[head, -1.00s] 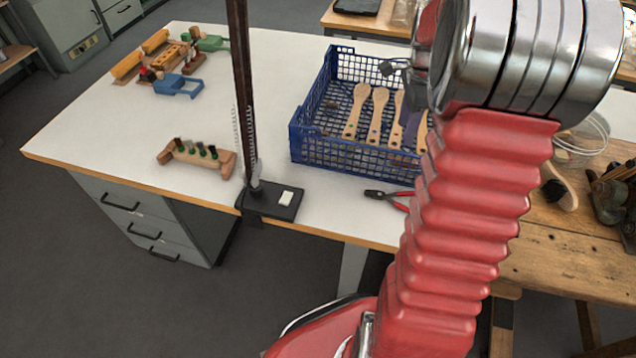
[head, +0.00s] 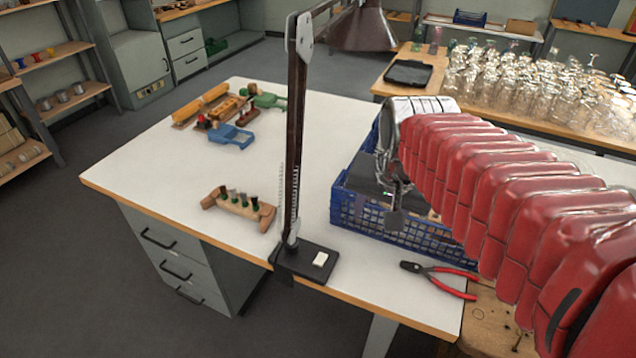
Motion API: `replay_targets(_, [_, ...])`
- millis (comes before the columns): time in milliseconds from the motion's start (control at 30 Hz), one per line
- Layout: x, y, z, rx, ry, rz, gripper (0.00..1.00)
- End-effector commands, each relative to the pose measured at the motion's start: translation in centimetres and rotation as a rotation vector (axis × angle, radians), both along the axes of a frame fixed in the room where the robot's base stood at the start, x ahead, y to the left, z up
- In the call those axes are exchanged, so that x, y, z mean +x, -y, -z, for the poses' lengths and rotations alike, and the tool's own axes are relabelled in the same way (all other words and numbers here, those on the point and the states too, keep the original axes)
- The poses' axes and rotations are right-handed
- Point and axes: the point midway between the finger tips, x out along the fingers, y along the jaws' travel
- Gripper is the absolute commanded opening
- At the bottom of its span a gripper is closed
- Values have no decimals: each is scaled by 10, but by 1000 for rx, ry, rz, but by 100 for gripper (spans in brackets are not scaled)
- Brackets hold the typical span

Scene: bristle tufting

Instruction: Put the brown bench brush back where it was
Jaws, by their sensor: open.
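No brown bench brush can be made out now; my arm covers much of the crate and the bench on the right. The blue mesh crate (head: 352,212) stands on the white table near its right front part. My gripper (head: 391,206) is open over the near left part of the crate, with a grey finger pad in front of the crate's mesh. A dark grey flat shape shows behind it in the crate area. Whether anything lies between the fingers cannot be told. The crate's contents are mostly hidden.
A dark lamp post (head: 293,150) on a black base rises left of the crate. Red-handled pliers (head: 440,277) lie in front of it. A peg block (head: 238,206) and toys (head: 231,136) lie on the left. Many glasses (head: 540,95) stand behind.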

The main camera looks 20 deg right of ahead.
Motion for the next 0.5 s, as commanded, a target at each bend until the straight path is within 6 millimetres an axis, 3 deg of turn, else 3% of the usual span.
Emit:
replay_targets(300, [-50, -54, 1, -124, 79, -406, 43])
replay_targets(500, [-70, -70, 6, -183, 114, -571, 43])
